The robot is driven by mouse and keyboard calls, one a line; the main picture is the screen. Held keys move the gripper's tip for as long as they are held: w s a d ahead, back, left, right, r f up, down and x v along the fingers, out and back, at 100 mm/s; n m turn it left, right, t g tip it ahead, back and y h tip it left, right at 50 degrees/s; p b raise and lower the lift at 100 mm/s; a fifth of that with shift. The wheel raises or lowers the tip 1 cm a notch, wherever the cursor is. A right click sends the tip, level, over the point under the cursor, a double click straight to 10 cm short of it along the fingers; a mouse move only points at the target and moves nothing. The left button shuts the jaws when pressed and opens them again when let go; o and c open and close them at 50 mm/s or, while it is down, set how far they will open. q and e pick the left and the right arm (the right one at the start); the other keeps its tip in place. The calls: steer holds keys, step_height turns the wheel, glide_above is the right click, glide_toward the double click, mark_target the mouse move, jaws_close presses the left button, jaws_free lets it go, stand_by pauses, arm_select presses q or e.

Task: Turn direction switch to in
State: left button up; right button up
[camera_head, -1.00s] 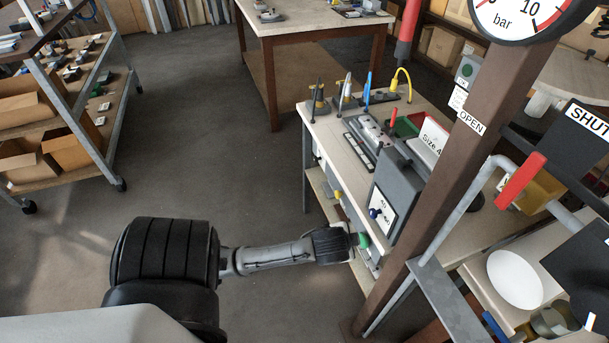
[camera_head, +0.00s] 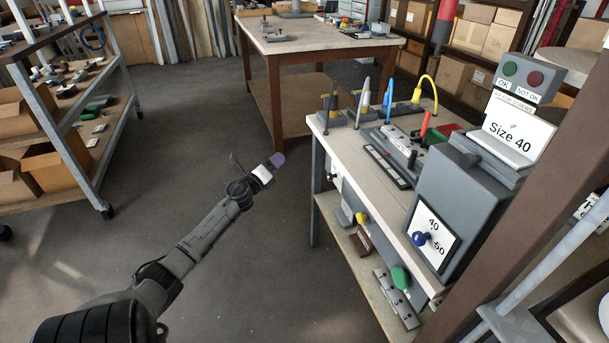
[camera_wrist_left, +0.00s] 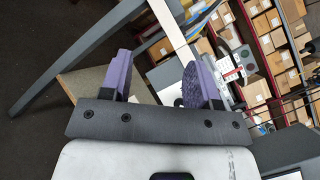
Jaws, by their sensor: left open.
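My left gripper (camera_head: 277,161) is raised over the floor to the left of the workbench, with purple fingers. It also shows in the left wrist view (camera_wrist_left: 160,82), open and empty. A grey box on the bench has a blue knob (camera_head: 421,239) on a white plate marked 40 and 50. A green knob (camera_head: 400,278) and a yellow knob (camera_head: 361,218) sit along the bench's front side. No knob with a readable "in" mark shows, so I cannot tell which is the direction switch. The gripper is apart from all of them. My right gripper is out of view.
The workbench (camera_head: 340,140) carries a Size 40 sign (camera_head: 510,130), upright tools and a red-and-green button box (camera_head: 525,73). A brown post (camera_head: 500,235) stands at the right. A shelf rack (camera_head: 75,130) is at left, another table (camera_head: 310,38) behind. The floor between is clear.

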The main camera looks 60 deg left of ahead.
arm_select(q)
steer(key=d+f+m+t+h, duration=0.1)
steer(key=d+f+m+h, duration=0.2)
steer(key=m+h, duration=0.9)
steer(key=m, duration=0.5)
glide_toward(328, 177)
steer(key=shift+w+d+r+b, duration=0.15)
steer(key=shift+w+b, duration=0.65)
steer(key=shift+w, duration=0.85)
steer(key=shift+w+d+f+b, duration=0.1)
steer(key=shift+w+d+b, duration=0.15)
steer(key=shift+w+b, duration=1)
steer(key=shift+w+d+r+b, duration=0.1)
steer(key=shift+w+d+b, duration=0.2)
steer(key=shift+w, duration=1.75)
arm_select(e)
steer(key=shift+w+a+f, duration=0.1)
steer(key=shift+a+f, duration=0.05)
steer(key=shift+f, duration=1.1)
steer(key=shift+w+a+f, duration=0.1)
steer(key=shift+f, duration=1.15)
arm_select(q)
steer(key=shift+a, duration=0.1)
steer(key=shift+c, duration=0.4)
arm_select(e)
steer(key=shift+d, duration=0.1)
arm_select(q)
steer(key=c, duration=0.8)
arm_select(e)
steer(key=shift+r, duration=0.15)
